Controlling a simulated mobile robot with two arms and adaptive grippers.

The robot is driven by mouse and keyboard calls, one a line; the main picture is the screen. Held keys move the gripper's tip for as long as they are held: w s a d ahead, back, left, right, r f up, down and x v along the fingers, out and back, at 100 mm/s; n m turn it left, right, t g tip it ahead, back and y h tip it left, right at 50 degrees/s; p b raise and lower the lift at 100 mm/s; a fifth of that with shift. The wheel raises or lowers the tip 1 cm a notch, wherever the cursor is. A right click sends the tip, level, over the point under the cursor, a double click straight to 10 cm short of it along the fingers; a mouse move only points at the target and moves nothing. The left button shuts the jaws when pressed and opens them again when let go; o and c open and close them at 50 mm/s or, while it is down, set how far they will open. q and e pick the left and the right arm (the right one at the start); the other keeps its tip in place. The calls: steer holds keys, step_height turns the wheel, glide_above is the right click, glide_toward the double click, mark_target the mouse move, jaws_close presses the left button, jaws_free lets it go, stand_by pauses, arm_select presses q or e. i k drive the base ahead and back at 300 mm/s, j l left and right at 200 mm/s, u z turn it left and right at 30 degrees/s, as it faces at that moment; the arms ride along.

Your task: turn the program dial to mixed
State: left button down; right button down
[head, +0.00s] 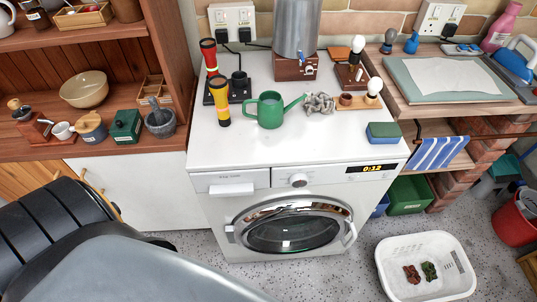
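The program dial (299,181) is a round, pale knob on the front panel of a white washing machine (290,160). Its markings and the setting it points to are too small to read. To its right a dark display (379,169) shows 0:12 in yellow. The round door (293,229) below has a shiny rim, dark glass and a pale handle at its right. It looks shut. Neither of my grippers is in view. Grey and black parts, which look like mine, fill the lower left.
A green watering can (270,110), torches, a grey crumpled thing (320,104) and a blue-green sponge (383,133) stand on the machine top. A white basket (426,267) with small cloths lies on the floor at right. The space before the dial is clear.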

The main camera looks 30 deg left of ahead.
mark_target(298, 180)
steer(key=j, duration=0.45)
steer(key=k+j+z, duration=0.1)
steer(key=j, duration=0.35)
steer(key=k+j, duration=0.1)
steer(key=j, duration=0.35)
steer(key=j+z, duration=0.1)
steer(key=j, duration=0.4)
steer(key=k+j, duration=0.15)
steer(key=j, duration=0.25)
steer(key=j+z, duration=0.05)
